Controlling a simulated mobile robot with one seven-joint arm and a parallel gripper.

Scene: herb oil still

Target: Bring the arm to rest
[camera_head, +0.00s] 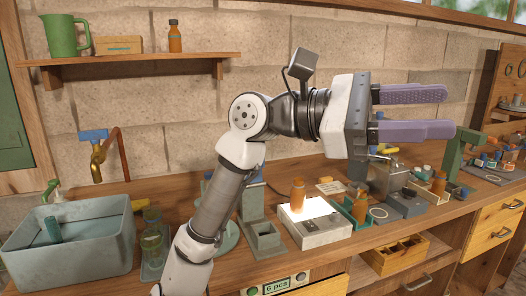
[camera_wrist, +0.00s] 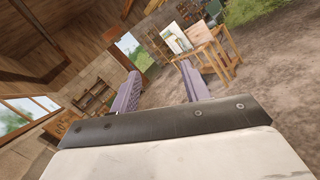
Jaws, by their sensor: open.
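My gripper (camera_head: 412,112) is raised above the workbench in the head view, its two purple fingers pointing right and spread apart. Nothing is between them. It also shows in the wrist view (camera_wrist: 160,85), where the fingers are apart with the room beyond them. My arm rises from the bottom of the head view, bends at a round joint and runs level to the right. The gripper touches nothing that I can see.
The bench (camera_head: 350,260) carries a grey basin (camera_head: 75,240), a brown bottle (camera_head: 298,195) on a lit white box (camera_head: 315,225), and a green stand (camera_head: 455,150) at right. A wall shelf (camera_head: 130,57) holds a green jug (camera_head: 65,35). The air around the gripper looks clear.

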